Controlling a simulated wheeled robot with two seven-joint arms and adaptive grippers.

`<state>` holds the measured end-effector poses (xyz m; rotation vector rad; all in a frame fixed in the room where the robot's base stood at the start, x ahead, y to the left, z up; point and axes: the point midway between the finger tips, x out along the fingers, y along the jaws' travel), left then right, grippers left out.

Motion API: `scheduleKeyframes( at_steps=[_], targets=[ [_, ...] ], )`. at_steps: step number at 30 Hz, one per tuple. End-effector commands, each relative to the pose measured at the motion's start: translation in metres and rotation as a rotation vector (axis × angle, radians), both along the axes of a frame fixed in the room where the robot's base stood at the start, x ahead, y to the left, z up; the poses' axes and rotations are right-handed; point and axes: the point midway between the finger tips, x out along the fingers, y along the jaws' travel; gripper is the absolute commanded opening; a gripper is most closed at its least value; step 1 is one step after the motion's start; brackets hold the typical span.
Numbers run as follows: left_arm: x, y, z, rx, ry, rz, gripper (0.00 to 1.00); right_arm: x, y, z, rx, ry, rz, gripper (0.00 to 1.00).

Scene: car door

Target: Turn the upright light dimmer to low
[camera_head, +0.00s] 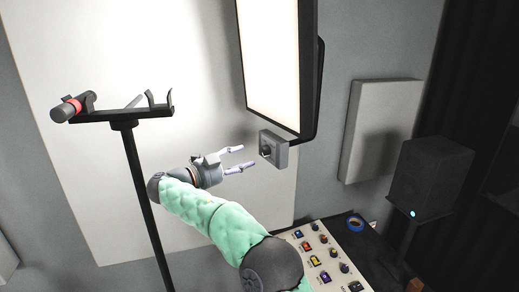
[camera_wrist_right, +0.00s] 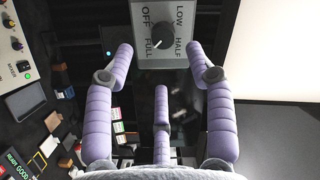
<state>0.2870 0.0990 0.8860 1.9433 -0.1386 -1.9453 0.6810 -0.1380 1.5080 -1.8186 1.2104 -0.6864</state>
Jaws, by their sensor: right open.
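The light dimmer is a small grey box (camera_head: 279,152) on the lower edge of the tall bright light panel (camera_head: 272,55). Its dark round knob (camera_wrist_right: 163,42) shows in the right wrist view, among the labels OFF, LOW, HALF and FULL. The knob's pointer seems to lie towards FULL, but it is small. My right gripper (camera_head: 246,157) is open and empty, just left of the box in the head view, with its fingers towards the knob. In the wrist view its purple fingers spread either side below the knob, apart from it. My left gripper is out of view.
A black stand (camera_head: 128,124) with a cradle and a red-banded rod rises at the left. A control panel (camera_head: 318,262) with several knobs and a roll of blue tape (camera_head: 355,223) are below. A black speaker (camera_head: 428,180) stands at the right.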

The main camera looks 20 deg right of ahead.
Motion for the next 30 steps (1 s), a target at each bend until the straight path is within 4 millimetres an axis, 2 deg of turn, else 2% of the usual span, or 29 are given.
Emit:
scheduleKeyframes(
  at_steps=[15, 20, 28, 29, 30],
  targets=[
    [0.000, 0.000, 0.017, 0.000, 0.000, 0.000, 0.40, 0.023, -0.059, 0.003, 0.000, -0.010, -0.006, 0.55],
    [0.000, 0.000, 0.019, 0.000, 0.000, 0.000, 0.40, 0.027, -0.068, 0.002, 0.000, -0.010, -0.004, 0.55],
    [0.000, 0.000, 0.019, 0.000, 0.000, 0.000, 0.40, 0.027, -0.069, 0.002, 0.000, -0.010, -0.004, 0.55],
    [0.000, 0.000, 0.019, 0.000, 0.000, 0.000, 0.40, 0.027, -0.069, 0.002, 0.000, -0.010, -0.004, 0.50],
    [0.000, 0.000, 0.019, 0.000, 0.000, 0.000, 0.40, 0.027, -0.069, 0.002, 0.000, -0.010, -0.004, 0.38]
  ],
)
